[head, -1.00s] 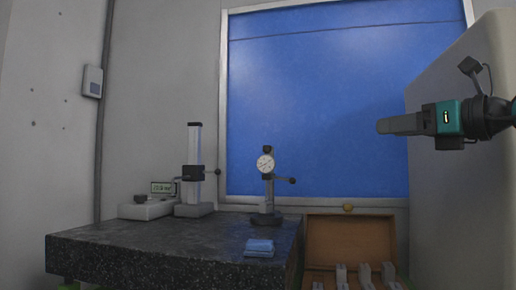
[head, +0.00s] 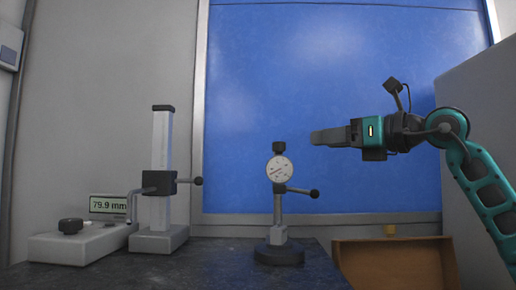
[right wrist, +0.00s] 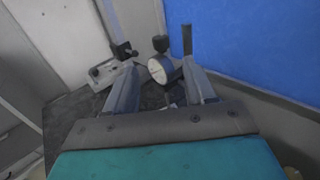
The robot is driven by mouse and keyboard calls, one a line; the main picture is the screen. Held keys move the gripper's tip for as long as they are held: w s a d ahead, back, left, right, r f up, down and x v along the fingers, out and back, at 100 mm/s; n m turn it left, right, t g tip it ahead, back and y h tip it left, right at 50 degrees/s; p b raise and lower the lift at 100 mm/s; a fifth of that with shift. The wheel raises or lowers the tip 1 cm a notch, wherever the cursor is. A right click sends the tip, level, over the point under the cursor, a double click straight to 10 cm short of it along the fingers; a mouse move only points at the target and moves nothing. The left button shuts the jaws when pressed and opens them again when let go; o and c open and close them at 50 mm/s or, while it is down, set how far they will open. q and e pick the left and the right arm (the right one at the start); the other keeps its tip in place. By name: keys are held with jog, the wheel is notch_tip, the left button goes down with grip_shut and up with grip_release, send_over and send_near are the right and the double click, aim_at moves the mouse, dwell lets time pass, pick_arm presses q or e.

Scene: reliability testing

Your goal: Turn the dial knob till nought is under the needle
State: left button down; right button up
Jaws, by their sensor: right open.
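The dial gauge (head: 279,169) has a round white face with a dark needle and a black knob (head: 279,147) on top. It is held on a post with a round dark base (head: 279,253) on the dark stone table. The numbers on its face are too small to read. My right gripper (head: 318,137) is to the right of the knob and slightly above it, apart from it, pointing left. In the right wrist view the jaws (right wrist: 158,75) are open and empty, with the dial (right wrist: 161,69) showing between and beyond them. My left gripper is not in view.
A height stand (head: 160,200) with a side handle stands left of the gauge. A box with a display reading 79.9 mm (head: 108,205) is further left. An open wooden case (head: 392,262) is at the lower right. A blue panel (head: 330,80) stands behind.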

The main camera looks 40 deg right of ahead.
aim_at(284, 143)
jog(key=w+p, duration=0.3)
jog(key=w, duration=0.1)
jog(key=w+a+p, duration=0.1)
jog(key=w+p, duration=0.2)
jog(key=w, duration=0.1)
jog(key=w+p, duration=0.4)
jog(key=shift+a+r, duration=0.3)
jog(key=shift+a, duration=0.1)
jog(key=shift+w+a+f+p, duration=0.1)
jog(key=shift+w+f+p, duration=0.1)
jog(key=shift+w+p, duration=0.3)
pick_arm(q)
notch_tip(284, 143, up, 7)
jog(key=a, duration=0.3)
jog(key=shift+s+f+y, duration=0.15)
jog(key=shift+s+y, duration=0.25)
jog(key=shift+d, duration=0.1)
pick_arm(e)
jog(key=c, duration=0.9)
